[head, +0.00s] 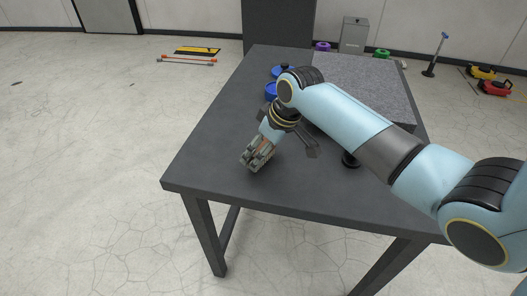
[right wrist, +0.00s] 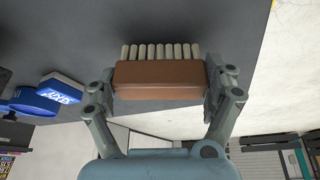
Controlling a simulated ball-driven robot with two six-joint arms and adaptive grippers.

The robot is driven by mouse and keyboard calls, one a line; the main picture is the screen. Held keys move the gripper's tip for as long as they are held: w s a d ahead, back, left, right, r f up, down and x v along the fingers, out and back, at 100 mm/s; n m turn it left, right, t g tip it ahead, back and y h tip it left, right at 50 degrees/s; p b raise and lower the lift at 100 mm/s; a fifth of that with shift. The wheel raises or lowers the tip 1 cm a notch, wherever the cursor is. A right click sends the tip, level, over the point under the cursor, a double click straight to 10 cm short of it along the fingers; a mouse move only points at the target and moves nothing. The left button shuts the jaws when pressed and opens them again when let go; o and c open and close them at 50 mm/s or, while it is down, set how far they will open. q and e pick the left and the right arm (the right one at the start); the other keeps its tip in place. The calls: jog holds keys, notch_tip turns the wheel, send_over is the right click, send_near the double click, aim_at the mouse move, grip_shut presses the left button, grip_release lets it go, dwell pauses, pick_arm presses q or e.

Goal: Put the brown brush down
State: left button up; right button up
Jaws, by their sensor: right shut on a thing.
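The brown brush (right wrist: 158,80) is a reddish-brown block with a row of pale bristle tufts along one side. It shows in the right wrist view, held between the two fingers of my right gripper (right wrist: 160,95). In the head view my right gripper (head: 257,156) is low over the front left part of the dark table (head: 205,170). The brush is mostly hidden there by the fingers. I cannot tell whether the bristles touch the table top. My left gripper is out of view.
A grey granite slab (head: 360,82) lies on the back right of the table, partly behind my right arm. Blue round items (head: 271,91) stand at the back left. A blue and white block (right wrist: 62,88) shows in the right wrist view. The front of the table is clear.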

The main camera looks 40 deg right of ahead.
jog(key=shift+f, duration=0.45)
jog(key=shift+f, duration=0.1)
jog(key=o, duration=0.8)
jog(key=shift+o, duration=0.2)
jog(key=p+v, duration=0.2)
jog(key=v, duration=1)
